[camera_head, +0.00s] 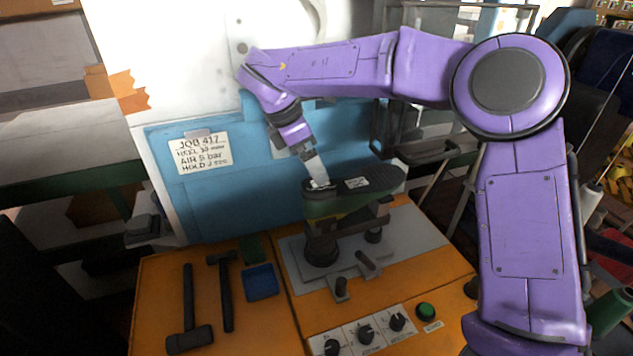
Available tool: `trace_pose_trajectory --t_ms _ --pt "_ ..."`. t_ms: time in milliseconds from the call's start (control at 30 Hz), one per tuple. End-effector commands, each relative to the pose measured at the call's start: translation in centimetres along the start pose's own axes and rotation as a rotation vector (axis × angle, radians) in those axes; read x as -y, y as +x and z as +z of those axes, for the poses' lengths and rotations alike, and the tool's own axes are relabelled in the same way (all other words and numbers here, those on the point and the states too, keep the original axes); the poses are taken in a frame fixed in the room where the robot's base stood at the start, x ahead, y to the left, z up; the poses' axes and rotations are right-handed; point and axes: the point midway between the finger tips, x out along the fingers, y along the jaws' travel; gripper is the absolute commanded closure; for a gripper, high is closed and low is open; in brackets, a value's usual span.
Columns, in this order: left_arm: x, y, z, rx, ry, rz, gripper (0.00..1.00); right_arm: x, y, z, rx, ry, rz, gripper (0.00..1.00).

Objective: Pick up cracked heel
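A dark green shoe last (345,207) with a black sole lies sole-up on a metal fixture on the orange bench. A small pale label (357,183) sits on the sole. The dark heel end (312,187) is at the left of the last; I see no clear crack at this size. My purple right arm comes in from the right, and its gripper (319,183) points down at the heel end, touching it or just above. The fingers are too small to tell if they are open or shut on the heel. My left gripper is not in view.
A mallet (189,318), a hammer (226,295) and a blue tray (261,283) lie on the bench's left side. Knobs (366,334) and a green button (426,310) are at the front. A blue panel with a job card (203,153) stands behind.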

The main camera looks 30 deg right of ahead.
Motion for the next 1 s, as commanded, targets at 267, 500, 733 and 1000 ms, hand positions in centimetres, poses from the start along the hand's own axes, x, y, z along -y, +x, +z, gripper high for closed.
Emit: trace_pose_trajectory --t_ms 267,500,733,1000 --pt "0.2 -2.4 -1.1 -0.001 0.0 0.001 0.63 0.0 4.0 -0.7 -0.002 -0.004 -0.004 0.0" --pt "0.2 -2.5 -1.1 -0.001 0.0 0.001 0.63 0.0 5.8 -0.8 -0.001 -0.001 0.001 0.0" --pt "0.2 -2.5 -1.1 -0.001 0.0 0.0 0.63 -0.1 5.8 -0.8 -0.001 -0.002 0.001 0.42" --pt "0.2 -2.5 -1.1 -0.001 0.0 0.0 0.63 -0.1 5.7 -0.8 -0.001 -0.002 0.002 0.61"
